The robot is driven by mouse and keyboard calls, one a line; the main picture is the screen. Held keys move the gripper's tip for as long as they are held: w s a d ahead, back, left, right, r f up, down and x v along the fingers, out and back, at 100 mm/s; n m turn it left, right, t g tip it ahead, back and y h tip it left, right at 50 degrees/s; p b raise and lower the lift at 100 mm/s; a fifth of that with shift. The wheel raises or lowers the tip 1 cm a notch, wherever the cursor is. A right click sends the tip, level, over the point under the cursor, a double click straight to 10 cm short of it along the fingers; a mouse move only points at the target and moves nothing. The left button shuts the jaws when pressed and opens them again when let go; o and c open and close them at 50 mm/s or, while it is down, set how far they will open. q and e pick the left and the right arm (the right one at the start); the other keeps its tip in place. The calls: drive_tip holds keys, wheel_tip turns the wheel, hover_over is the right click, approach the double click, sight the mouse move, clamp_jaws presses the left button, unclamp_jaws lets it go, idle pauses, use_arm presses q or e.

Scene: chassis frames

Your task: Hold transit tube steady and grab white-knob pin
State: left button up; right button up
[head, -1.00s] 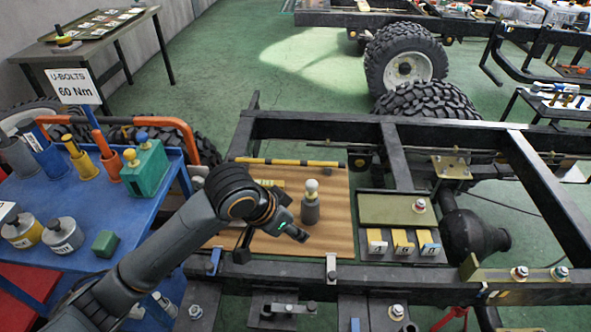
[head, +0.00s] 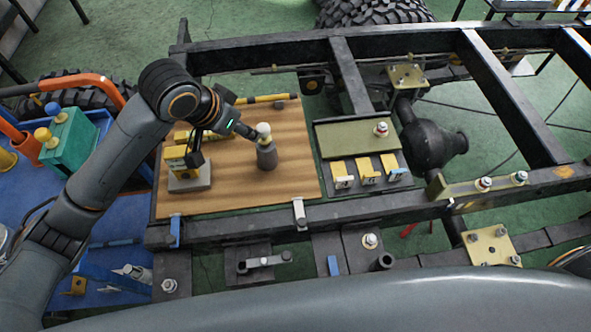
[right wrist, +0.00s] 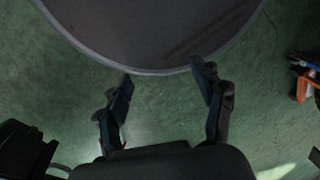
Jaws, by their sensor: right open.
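A grey tube (head: 267,156) stands upright on the wooden board (head: 290,185) in the head view. A white-knob pin (head: 263,130) sticks up from its top. My left gripper (head: 224,148) is just left of the tube with its fingers spread. One fingertip reaches beside the neck under the white knob; whether it touches cannot be told. The other finger hangs by a yellow piece on a grey block (head: 190,182). My right gripper (right wrist: 163,80) is open and empty above green floor in the right wrist view.
A black chassis frame (head: 400,45) surrounds the board. A plate with several yellow labelled blocks (head: 368,172) lies right of it. A blue cart with a green box (head: 70,143) stands left. A yellow-black bar (head: 268,99) lies at the board's back. The board's front right is clear.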

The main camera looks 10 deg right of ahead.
drive_tip(key=w+a+r+m+y, duration=0.25)
drive_tip(key=a+r+m, duration=0.55)
drive_tip(key=a+r, duration=0.6)
drive_tip(key=w+d+r+m+g+y, duration=0.1)
drive_tip(key=w+d+r+y, duration=0.25)
drive_tip(key=r, duration=0.65)
drive_tip(key=w+d+r+g+y, duration=0.15)
drive_tip(key=w+r, duration=0.35)
drive_tip(key=r, duration=0.5)
drive_tip(key=m+t+h, duration=0.3)
drive_tip(key=m+t, duration=1)
drive_tip(key=m, duration=0.4)
approach(272, 157)
drive_tip(key=shift+s+d+f, duration=0.1)
drive_tip(key=shift+s+d, duration=0.25)
drive_tip(key=shift+s, duration=0.2)
drive_tip(key=shift+w+t+y, duration=0.25)
drive_tip(key=x, duration=1.3)
drive_tip(key=shift+a+f, duration=0.1)
drive_tip(key=shift+f, duration=0.05)
